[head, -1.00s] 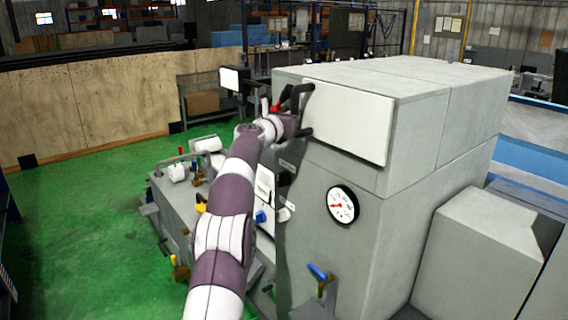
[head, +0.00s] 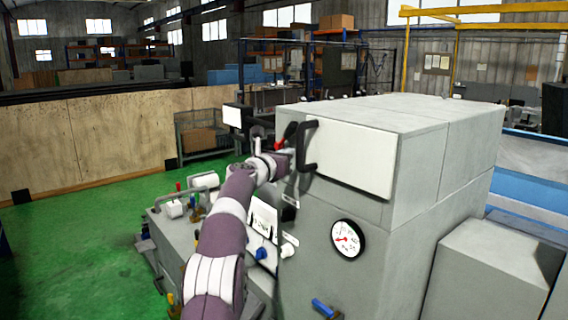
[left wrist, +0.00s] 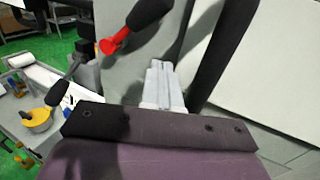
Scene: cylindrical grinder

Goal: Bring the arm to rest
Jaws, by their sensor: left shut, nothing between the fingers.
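My left arm reaches up from the bottom of the head view to the grey cylindrical grinder (head: 452,125). My left gripper (head: 292,166) is beside the black handle (head: 306,146) on the grinder's white front panel (head: 352,158). In the left wrist view, its pale fingers (left wrist: 163,84) are together with nothing between them. The dark handle bar (left wrist: 220,55) runs to the right of the fingers, apart from them in that view. A red-tipped black lever (left wrist: 115,40) is at the upper left. My right gripper is not in view.
A round dial gauge (head: 348,239) and a blue-handled valve (head: 323,307) are on the grinder's front. The machine bed with small levers (head: 180,208) lies left of my arm. Open green floor (head: 80,240) extends farther left, up to a wooden barrier (head: 90,140).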

